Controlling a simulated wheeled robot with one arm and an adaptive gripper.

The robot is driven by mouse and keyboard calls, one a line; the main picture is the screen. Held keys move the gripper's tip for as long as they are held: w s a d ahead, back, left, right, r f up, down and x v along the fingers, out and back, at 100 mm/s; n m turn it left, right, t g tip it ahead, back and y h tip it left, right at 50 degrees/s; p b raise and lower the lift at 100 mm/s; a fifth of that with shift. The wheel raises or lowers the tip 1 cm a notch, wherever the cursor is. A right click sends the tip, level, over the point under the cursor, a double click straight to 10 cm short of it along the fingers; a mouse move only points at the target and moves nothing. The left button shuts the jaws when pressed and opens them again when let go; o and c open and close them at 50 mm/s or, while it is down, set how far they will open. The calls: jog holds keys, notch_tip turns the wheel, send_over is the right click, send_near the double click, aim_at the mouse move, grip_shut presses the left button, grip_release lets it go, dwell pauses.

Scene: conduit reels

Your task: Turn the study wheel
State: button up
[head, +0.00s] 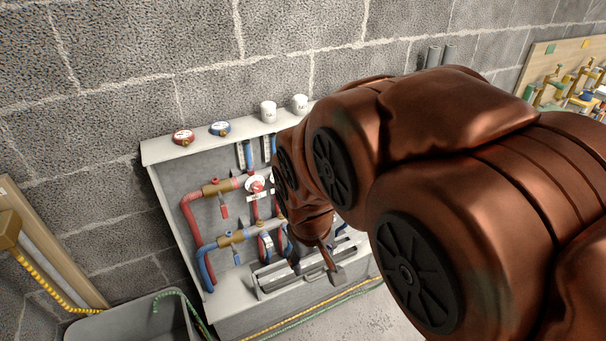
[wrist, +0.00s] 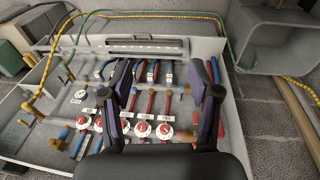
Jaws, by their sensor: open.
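In the wrist view several red-and-white round wheels sit in a row on the pipe panel. One wheel (wrist: 141,128) and another wheel (wrist: 165,130) show between the fingers, with small white tags by them. The tags are too small to read, so I cannot tell which is the study wheel. In the head view one red-and-white wheel (head: 256,184) shows on the upper red pipe; my arm hides the panel to its right. My gripper (head: 316,264) is open and empty in front of the panel's lower part. In the wrist view its two dark fingers (wrist: 165,88) stand wide apart.
The grey cabinet (head: 163,151) carries red and blue pipes with brass fittings. Two gauges (head: 220,128) and two white cups (head: 268,111) stand on its top. A long slotted tray (head: 275,283) lies on the lower ledge. A grey bin (head: 130,322) stands at the lower left.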

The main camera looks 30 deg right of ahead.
jog(key=w+d+f+n+t+h+b, duration=0.15)
jog(key=w+d+f+t, duration=0.3)
jog(key=w+d, duration=0.7)
jog(key=w+d+f+n+t+h+b, duration=0.1)
jog(key=w+d+f+n+t+h, duration=0.3)
jog(key=w+d, duration=0.75)
jog(key=w+a+f+n+t+y, duration=0.1)
jog(key=w+f+n+t+y, duration=0.1)
jog(key=w+t+y, duration=0.3)
jog(key=shift+w+a+f+t+p, duration=0.55)
jog(key=shift+w+t, duration=1)
jog(key=shift+w, duration=2.05)
jog(key=shift+d+f+y, duration=0.15)
jog(key=shift+d+y, duration=0.1)
jog(key=c, duration=1.1)
